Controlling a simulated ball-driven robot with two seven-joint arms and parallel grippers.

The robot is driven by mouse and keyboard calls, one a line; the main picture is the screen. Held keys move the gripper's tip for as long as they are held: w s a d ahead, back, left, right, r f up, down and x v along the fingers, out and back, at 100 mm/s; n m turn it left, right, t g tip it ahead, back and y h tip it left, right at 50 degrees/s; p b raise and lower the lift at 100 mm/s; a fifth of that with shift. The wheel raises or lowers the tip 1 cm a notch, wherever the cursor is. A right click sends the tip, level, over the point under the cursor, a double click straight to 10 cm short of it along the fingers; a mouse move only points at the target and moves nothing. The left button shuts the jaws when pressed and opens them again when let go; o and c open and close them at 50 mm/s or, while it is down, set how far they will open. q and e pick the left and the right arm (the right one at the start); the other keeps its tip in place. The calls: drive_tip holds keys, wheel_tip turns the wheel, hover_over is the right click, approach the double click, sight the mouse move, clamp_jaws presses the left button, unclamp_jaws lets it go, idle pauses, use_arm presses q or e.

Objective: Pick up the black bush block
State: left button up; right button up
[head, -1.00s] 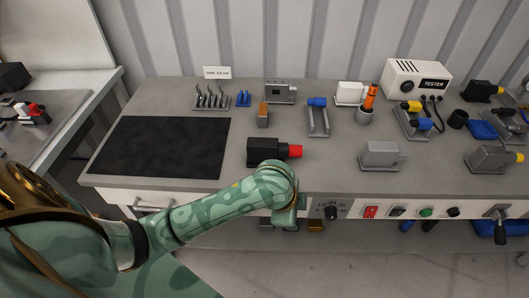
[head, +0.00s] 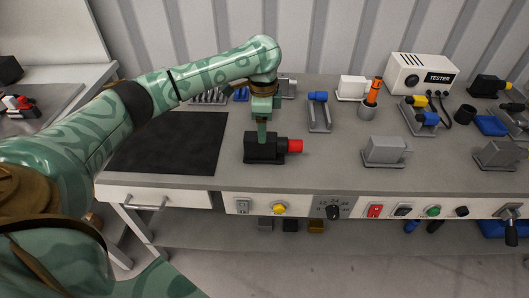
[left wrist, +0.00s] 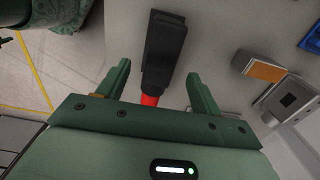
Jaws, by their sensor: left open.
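A black block (head: 262,149) with a red round end (head: 295,146) lies on the grey bench, just right of the dark mat. My left gripper (head: 262,139) points down over this block, its fingers in front of or just above it in the head view. In the left wrist view, my left gripper (left wrist: 158,76) is open, with the black block (left wrist: 163,45) in line with the gap and the red end (left wrist: 150,99) between the fingers. Contact cannot be told. My right gripper is not in view.
The dark mat (head: 172,145) lies left of the block. A grey block (head: 385,150) and a blue-topped stand (head: 319,112) are to the right. An orange-topped block (left wrist: 262,70) is nearby in the left wrist view. Bench around the black block is clear.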

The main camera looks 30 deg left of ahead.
sight(265, 147)
use_arm(q)
wheel_tip(265, 147, down, 3)
drive_tip(key=shift+r+b, duration=0.15)
drive_tip(key=shift+b, duration=0.3)
wheel_tip(265, 147, down, 5)
drive_tip(key=b, duration=0.3)
drive_tip(key=shift+w+a+b, duration=0.1)
drive_tip(key=shift+b, duration=0.25)
drive_tip(key=shift+r, duration=0.1)
drive_tip(key=c, duration=1.3)
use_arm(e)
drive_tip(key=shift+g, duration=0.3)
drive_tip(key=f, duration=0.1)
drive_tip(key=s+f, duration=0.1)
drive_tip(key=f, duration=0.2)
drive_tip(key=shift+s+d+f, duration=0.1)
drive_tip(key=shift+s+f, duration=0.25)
use_arm(q)
drive_tip(key=shift+o, duration=0.2)
